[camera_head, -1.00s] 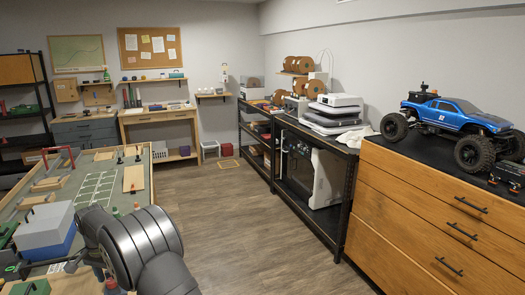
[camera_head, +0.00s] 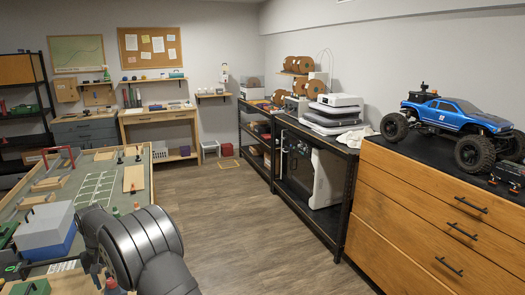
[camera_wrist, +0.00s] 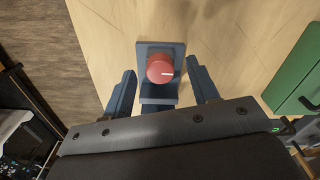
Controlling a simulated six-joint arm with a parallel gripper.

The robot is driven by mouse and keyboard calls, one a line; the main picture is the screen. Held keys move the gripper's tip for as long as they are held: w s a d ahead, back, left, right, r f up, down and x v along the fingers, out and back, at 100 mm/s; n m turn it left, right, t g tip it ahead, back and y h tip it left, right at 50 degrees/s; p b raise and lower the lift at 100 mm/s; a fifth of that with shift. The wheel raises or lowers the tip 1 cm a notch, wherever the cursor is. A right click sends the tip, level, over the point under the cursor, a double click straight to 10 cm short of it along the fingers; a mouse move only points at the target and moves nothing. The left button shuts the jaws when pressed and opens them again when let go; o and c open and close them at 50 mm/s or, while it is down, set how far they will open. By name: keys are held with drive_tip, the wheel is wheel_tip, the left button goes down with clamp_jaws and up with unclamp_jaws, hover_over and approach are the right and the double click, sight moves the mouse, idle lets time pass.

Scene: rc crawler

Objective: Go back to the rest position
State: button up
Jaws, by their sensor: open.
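My gripper (camera_wrist: 162,68) is open in the wrist view, with one dark finger on each side of a red round knob (camera_wrist: 160,69).
A green box (camera_wrist: 300,80) with a dark handle lies right of the gripper. A grey-and-blue box (camera_head: 45,230) stands on the bench left of my arm. A blue RC truck (camera_head: 455,120) stands on the wooden drawer cabinet (camera_head: 430,205). The floor between is clear.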

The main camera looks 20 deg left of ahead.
drive_tip(key=n, duration=0.5)
drive_tip(key=shift+n, duration=0.3)
drive_tip(key=shift+r, duration=0.6)
drive_tip(key=shift+c, duration=1.1)
wheel_tip(320, 180, up, 8)
drive_tip(key=shift+f, duration=2.45)
drive_tip(key=shift+f, duration=0.1)
drive_tip(key=shift+f, duration=2.05)
